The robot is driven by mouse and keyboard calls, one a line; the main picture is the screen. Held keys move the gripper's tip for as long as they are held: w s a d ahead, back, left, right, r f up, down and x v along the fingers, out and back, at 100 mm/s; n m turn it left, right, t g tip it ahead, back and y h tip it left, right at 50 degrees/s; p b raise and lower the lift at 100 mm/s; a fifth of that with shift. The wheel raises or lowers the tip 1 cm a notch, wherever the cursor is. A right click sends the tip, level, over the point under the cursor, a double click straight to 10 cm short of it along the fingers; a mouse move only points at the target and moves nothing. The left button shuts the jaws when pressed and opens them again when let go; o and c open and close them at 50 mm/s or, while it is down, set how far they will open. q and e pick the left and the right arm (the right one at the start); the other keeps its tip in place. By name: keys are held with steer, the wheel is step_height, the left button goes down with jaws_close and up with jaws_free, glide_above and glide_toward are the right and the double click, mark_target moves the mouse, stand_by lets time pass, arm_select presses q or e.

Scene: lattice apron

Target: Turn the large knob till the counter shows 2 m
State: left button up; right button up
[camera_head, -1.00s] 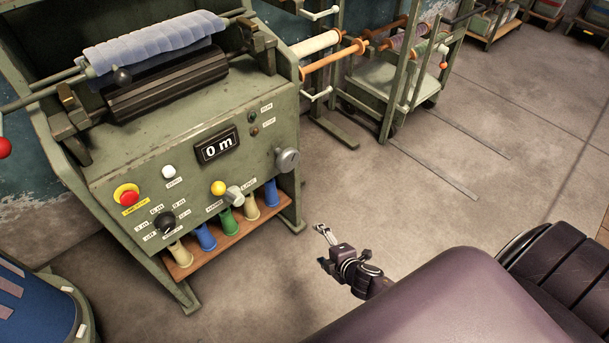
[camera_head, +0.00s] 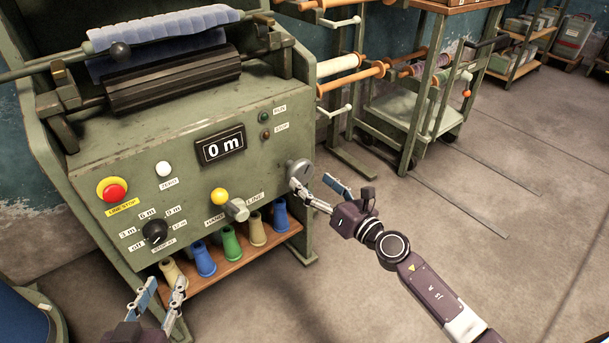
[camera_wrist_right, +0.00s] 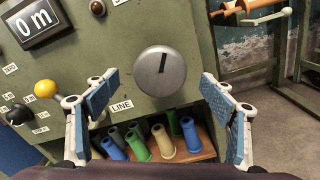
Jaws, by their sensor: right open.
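The large grey round knob (camera_head: 299,171) is at the right edge of the green machine's front panel. In the right wrist view the knob (camera_wrist_right: 159,73) shows a dark pointer line tilted slightly right of upright. The counter (camera_head: 220,147) reads 0 m. My right gripper (camera_head: 314,186) is open at the knob's lower right. In its wrist view the knob lies between and ahead of the spread fingers; I see no contact. My left gripper (camera_head: 163,289) is open and empty at the bottom left, below the panel.
A dark selector (camera_head: 155,232), a red stop button (camera_head: 114,191), a yellow knob (camera_head: 219,196) with a grey lever (camera_head: 237,209) and a white button (camera_head: 163,169) share the panel. Several thread cones stand on a wooden shelf (camera_head: 207,277) below. A spool rack (camera_head: 427,100) stands at right.

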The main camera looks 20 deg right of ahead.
mark_target(304, 175)
steer(key=x, duration=0.4)
steer(key=shift+s, duration=0.1)
steer(key=shift+w+a, duration=0.15)
steer(key=shift+w, duration=0.25)
arm_select(q)
steer(key=shift+w+d+r, duration=0.1)
steer(key=shift+w+r, duration=0.1)
steer(key=shift+r, duration=0.2)
arm_select(e)
steer(key=c, duration=1.2)
steer(key=shift+o, duration=0.2)
